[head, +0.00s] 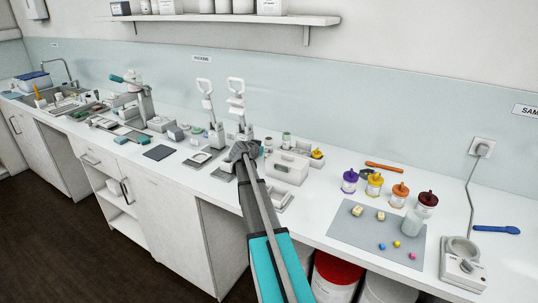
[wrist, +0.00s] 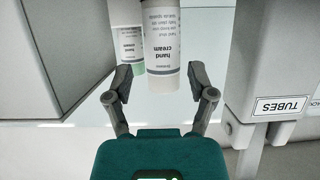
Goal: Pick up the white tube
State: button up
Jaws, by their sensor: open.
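A white tube (wrist: 163,45) with upside-down "hand cream" lettering is close ahead in the wrist view. Its near end reaches between the fingertips, with a gap visible on both sides. A second white tube (wrist: 128,42) with a green part is just behind it to the left. My gripper (wrist: 160,76) is open and empty in the wrist view. In the head view, my gripper (head: 245,151) is low over the counter, beside small pale containers (head: 286,139). The arm and gripper hide part of that spot, so I cannot tell which is the tube.
A box labelled TUBES (wrist: 280,104) is close on the right in the wrist view; a grey block (wrist: 50,60) is on the left. In the head view, a white box (head: 288,168) stands right of my gripper. A grey mat (head: 367,240) and coloured jars are farther right.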

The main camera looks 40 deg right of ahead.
aim_at(269, 147)
jog(key=shift+b+x, duration=0.95)
jog(key=shift+x, duration=1.65)
jog(key=shift+w, duration=0.15)
jog(key=c, duration=0.6)
